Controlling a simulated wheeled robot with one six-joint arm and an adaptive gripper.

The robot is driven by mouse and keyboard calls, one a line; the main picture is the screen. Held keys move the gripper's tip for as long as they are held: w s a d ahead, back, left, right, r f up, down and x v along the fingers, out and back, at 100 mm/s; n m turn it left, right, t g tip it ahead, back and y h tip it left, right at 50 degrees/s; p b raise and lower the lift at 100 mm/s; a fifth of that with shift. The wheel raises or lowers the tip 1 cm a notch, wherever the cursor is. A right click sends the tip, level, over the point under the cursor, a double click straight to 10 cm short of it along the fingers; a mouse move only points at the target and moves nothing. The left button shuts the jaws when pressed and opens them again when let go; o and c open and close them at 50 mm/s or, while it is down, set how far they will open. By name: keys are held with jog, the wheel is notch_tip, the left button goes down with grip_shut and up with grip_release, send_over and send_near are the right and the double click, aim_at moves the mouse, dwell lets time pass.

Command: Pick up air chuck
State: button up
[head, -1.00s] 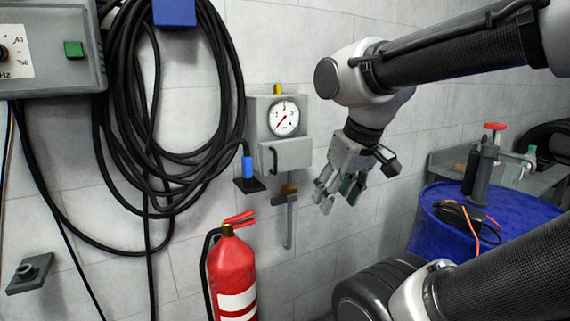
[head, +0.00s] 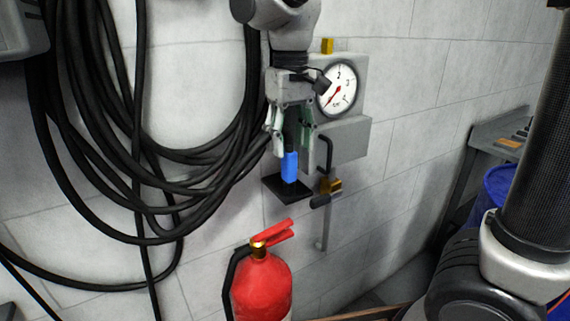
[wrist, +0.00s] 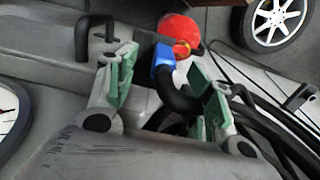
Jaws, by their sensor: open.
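The air chuck (head: 289,168) is blue with a black hose at its upper end. It stands upright on a small black wall bracket (head: 288,190). My gripper (head: 289,138) points down over it with its green-padded fingers open. In the head view the fingers are on either side of the chuck's upper, black part. In the wrist view the air chuck (wrist: 162,60) lies between the fingertips (wrist: 162,68), with gaps visible on both sides. The hose runs back between the fingers.
A gauge box (head: 339,92) with a valve and bent pipe is close to the right of my gripper. Coiled black hose (head: 180,150) hangs at the left. A red fire extinguisher (head: 262,285) stands below.

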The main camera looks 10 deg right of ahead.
aim_at(289, 171)
notch_tip(289, 171, down, 8)
jog(key=shift+s+a+r, duration=0.1)
jog(key=shift+r, duration=0.05)
grip_shut()
dwell(0.4)
